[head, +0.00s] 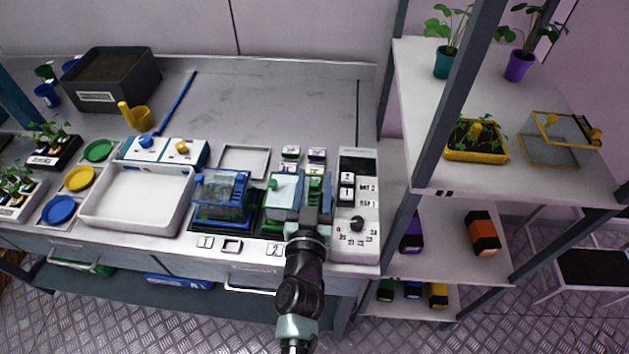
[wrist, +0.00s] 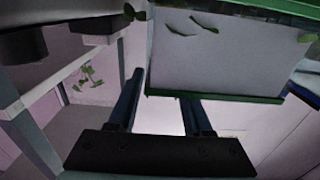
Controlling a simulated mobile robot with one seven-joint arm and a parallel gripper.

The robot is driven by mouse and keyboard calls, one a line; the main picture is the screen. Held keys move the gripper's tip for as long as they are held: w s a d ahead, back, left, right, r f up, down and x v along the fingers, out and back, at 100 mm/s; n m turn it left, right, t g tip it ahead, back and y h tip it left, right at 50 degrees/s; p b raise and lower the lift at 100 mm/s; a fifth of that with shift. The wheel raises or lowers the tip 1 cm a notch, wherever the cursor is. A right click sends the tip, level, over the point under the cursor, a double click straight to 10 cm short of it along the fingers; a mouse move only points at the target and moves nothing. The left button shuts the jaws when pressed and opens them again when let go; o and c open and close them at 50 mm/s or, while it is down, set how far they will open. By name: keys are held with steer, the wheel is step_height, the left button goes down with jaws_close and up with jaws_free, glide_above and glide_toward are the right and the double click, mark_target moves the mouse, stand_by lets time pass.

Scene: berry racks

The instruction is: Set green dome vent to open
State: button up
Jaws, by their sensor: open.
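The green dome (head: 283,188) stands on the bench right of the middle in the head view, a clear box with green edges. My arm partly covers its right side. My gripper (head: 316,195) is at the dome's right side, between it and the white control panel. Contact cannot be told. The vent's position cannot be made out.
A blue dome (head: 222,195) stands just left of the green one. The white control panel (head: 357,240) with a knob is close on the right. A white tray (head: 187,210) lies farther left. A shelf rack (head: 425,110) with plants rises at the right. The back bench is mostly clear.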

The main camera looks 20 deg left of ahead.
jaws_close()
stand_by(1.4)
